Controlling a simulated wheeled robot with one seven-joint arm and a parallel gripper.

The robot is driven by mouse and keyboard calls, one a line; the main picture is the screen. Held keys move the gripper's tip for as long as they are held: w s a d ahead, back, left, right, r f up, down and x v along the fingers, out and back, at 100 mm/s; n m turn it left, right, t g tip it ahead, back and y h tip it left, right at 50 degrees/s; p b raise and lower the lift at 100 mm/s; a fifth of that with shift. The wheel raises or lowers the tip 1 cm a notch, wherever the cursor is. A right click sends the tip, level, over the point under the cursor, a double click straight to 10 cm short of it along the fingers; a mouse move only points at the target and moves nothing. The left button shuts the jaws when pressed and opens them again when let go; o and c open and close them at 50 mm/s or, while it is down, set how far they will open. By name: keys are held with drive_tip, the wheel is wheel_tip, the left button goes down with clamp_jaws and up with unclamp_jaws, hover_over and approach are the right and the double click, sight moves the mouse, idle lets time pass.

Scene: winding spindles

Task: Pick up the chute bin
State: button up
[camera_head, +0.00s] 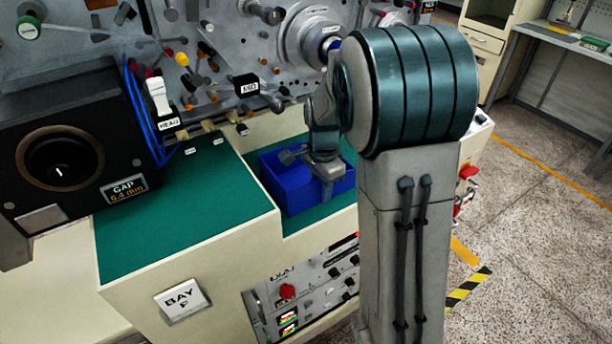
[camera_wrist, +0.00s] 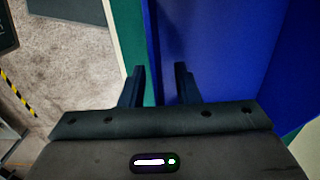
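The chute bin is a blue open-topped box (camera_head: 283,188) on the lower green shelf of the machine, in the middle of the head view. My gripper (camera_head: 327,185) is over its right side and hides part of it. In the wrist view the bin (camera_wrist: 225,45) fills the upper right. My gripper (camera_wrist: 160,75) shows two dark fingers set apart there, with one bin wall running between them. The fingers look clear of the wall, with gaps on both sides. How deep they reach along the wall is hard to tell.
A higher green ledge (camera_head: 180,205) lies left of the bin. A black gauge box (camera_head: 70,150) stands on the far left. The spindle panel (camera_head: 225,50) with knobs rises behind the bin. Open floor (camera_head: 545,210) lies to the right.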

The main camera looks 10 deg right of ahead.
drive_tip(key=shift+f, duration=0.2)
clamp_jaws()
